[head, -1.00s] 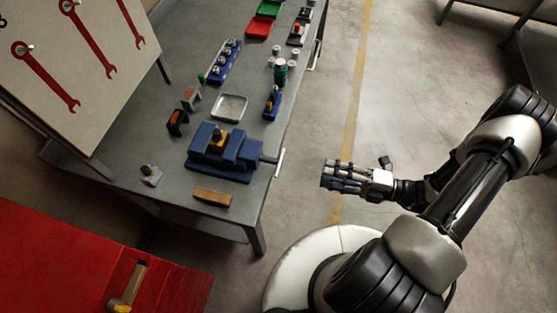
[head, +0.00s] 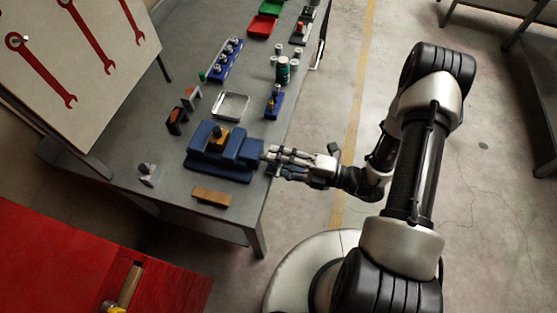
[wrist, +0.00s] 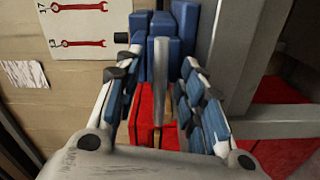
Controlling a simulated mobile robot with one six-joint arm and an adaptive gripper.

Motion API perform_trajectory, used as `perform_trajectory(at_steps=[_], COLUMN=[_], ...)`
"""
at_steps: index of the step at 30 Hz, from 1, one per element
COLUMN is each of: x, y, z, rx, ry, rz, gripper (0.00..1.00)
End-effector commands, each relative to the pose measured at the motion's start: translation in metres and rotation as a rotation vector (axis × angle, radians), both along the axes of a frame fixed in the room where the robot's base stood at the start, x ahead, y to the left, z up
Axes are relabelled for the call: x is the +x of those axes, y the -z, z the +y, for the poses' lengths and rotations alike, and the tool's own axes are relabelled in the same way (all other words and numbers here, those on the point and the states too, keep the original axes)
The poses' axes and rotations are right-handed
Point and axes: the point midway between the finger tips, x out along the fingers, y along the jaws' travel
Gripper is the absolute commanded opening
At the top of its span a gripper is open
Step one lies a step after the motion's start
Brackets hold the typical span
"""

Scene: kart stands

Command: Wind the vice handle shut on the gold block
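The blue vice (head: 238,148) sits at the near right edge of the grey workbench, with the gold block (head: 217,138) between its jaws. My gripper (head: 268,163) is at the handle end of the vice, just off the bench edge, and hides the handle in the head view. In the wrist view the grey vice handle (wrist: 160,85) stands upright between my open fingers (wrist: 158,65), with a gap visible on both sides. The blue vice body (wrist: 158,35) shows behind it. The gold block cannot be made out there.
A wooden block (head: 211,197) lies in front of the vice on the workbench (head: 165,200). A metal tray (head: 231,106) and a blue tool holder (head: 273,104) stand behind it. A red cabinet (head: 60,260) is at lower left. The floor right of the bench is clear.

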Motion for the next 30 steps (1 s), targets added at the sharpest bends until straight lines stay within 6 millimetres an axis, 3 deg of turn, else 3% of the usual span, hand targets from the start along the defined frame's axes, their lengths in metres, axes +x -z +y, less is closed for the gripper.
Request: perform_trajectory(at_steps=[6, 22, 30], x=[0.0000, -0.0001, -0.0002], y=[-0.0002, 0.0000, 0.0000], z=[-0.0001, -0.0003, -0.0002], rx=[0.000, 0.000, -0.001], ry=[0.000, 0.000, 0.000], rz=[0.000, 0.000, -0.004], gripper=[0.35, 0.00, 0.00])
